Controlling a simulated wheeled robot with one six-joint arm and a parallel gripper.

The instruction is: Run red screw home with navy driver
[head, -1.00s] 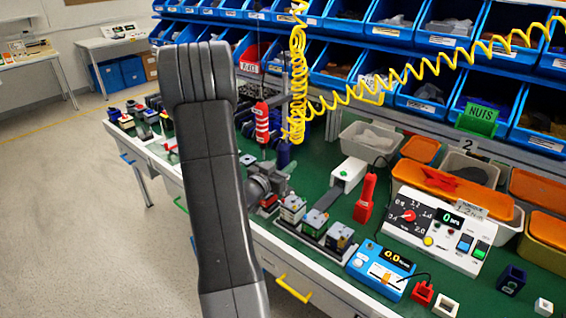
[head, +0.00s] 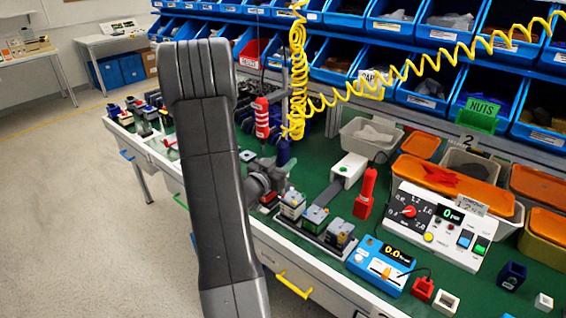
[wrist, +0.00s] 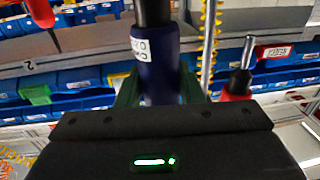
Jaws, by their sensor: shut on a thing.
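The navy driver (head: 283,152) stands roughly upright below the yellow coiled cord in the head view. It shows large in the wrist view (wrist: 160,68), with a white label and a black upper part. My gripper (wrist: 160,92) is shut on its navy handle, one finger on each side. In the head view my gripper (head: 275,170) is partly hidden behind my arm. Three small blocks (head: 315,219) sit in a row on a rail just right of and nearer than my gripper. I cannot make out the red screw, and the driver's tip is hidden.
A red-handled driver (head: 262,118) hangs beside the navy one. Another red-handled tool (head: 366,190) stands right of the blocks. A blue meter (head: 380,268) and a white control box (head: 437,226) stand further right. Blue bins (head: 420,90) line the back.

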